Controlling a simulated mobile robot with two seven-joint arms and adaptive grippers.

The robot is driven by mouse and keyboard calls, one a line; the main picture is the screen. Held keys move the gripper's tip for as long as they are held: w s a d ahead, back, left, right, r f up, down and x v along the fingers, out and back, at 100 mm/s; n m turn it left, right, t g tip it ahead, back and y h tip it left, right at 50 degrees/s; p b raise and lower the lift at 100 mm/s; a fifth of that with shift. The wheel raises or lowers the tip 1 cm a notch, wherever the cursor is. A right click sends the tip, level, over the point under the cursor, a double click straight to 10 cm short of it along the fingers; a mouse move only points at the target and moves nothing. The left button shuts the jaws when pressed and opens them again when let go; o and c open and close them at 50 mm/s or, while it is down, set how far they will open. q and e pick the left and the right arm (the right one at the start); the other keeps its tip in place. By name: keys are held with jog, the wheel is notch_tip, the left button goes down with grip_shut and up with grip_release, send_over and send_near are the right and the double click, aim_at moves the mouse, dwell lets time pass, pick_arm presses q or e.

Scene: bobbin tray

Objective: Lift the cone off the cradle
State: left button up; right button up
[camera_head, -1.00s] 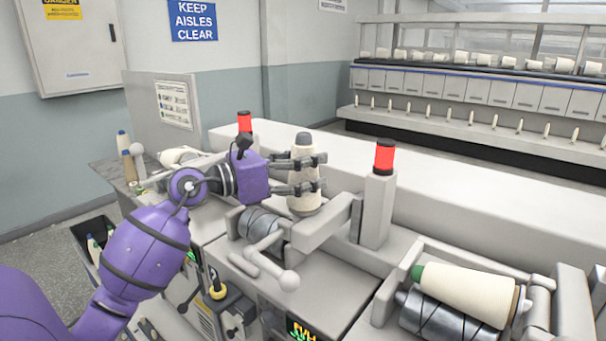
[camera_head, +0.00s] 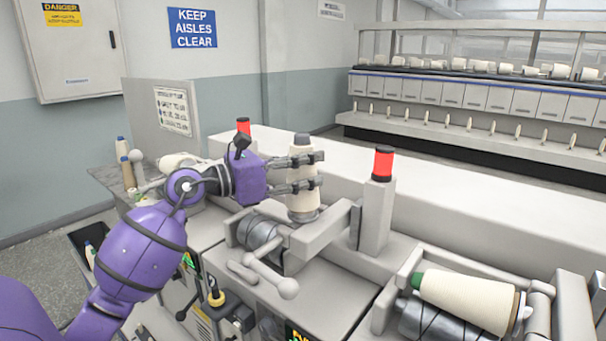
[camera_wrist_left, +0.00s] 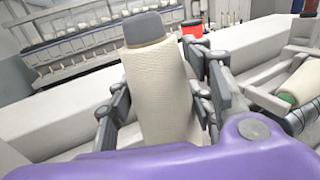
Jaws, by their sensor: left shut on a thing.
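The cone (camera_head: 302,204) is cream yarn with a dark grey tip, upright in the middle of the head view. My left gripper (camera_head: 317,170) comes at it from the left and is shut on it, with fingers along its sides. In the left wrist view the cone (camera_wrist_left: 158,90) stands between the finger pads of my left gripper (camera_wrist_left: 162,108). The cradle (camera_head: 316,238), with a grey arm and a dark grooved drum (camera_head: 258,229), is below and beside the cone. I cannot tell whether the cone's base touches it. My right gripper is not in view.
A second cream cone with a green tip (camera_head: 466,300) lies on a drum at the lower right. A post with a red lamp (camera_head: 383,163) stands right of the held cone. A long pale machine top (camera_head: 460,205) runs behind. A handle with a ball end (camera_head: 287,288) sticks out in front.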

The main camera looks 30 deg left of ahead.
pick_arm(q)
notch_tip(320, 180, up, 11)
jog(key=p, duration=0.1)
jog(key=shift+r, duration=0.2)
jog(key=shift+f, duration=0.15)
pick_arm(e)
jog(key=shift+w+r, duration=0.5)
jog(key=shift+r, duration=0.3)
